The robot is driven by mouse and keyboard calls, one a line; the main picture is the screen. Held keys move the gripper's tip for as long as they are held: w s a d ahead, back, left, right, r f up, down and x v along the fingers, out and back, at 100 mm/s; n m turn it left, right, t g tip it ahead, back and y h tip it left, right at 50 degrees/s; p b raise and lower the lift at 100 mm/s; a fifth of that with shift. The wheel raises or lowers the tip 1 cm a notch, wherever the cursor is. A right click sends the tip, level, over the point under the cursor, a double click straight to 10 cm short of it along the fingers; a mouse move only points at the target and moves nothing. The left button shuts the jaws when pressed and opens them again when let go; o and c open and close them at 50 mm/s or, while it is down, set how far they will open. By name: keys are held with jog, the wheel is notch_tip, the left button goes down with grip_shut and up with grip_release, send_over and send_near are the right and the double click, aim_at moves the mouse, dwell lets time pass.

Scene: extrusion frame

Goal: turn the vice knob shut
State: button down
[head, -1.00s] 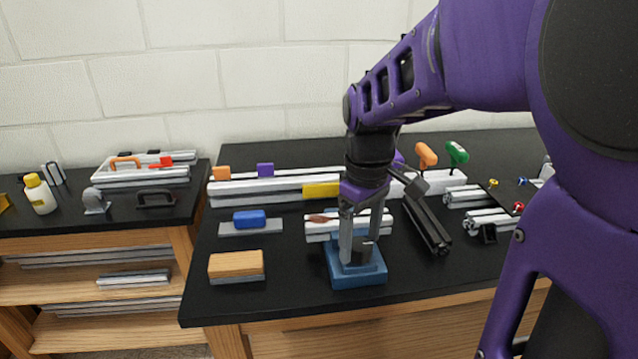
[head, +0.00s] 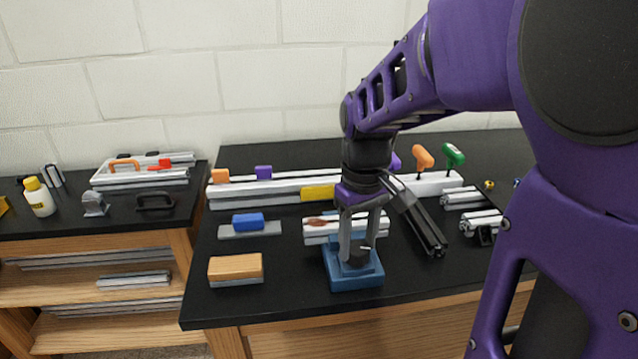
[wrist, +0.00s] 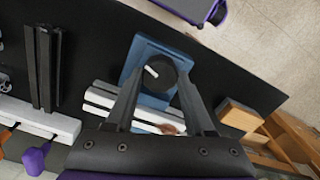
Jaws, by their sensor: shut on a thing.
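The vice has a blue base (head: 342,282), which also shows in the wrist view (wrist: 132,66), and stands near the table's front edge. Its round black knob (wrist: 166,76) carries a white mark on top. My gripper (wrist: 160,75) reaches down over the vice with one finger on each side of the knob and is shut on it. In the head view my gripper (head: 358,254) partly hides the knob. A pale extrusion piece (head: 318,229) with a reddish-brown patch lies across the vice, behind the knob; the jaw faces are hidden.
A wood-topped block (head: 235,267) and a blue block (head: 248,222) sit left of the vice. A dark extrusion (head: 428,230) lies to its right. Behind stand long pale extrusions (head: 265,193) and orange (head: 423,157) and green (head: 454,153) handled tools. The table front between block and vice is clear.

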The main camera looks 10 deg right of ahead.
jog(key=shift+c, duration=1.3)
grip_release()
notch_tip(320, 180, up, 10)
jog(key=p, duration=0.9)
notch_tip(320, 180, up, 8)
jog(key=f, duration=0.1)
send_over(357, 247)
jog(key=shift+r, duration=0.25)
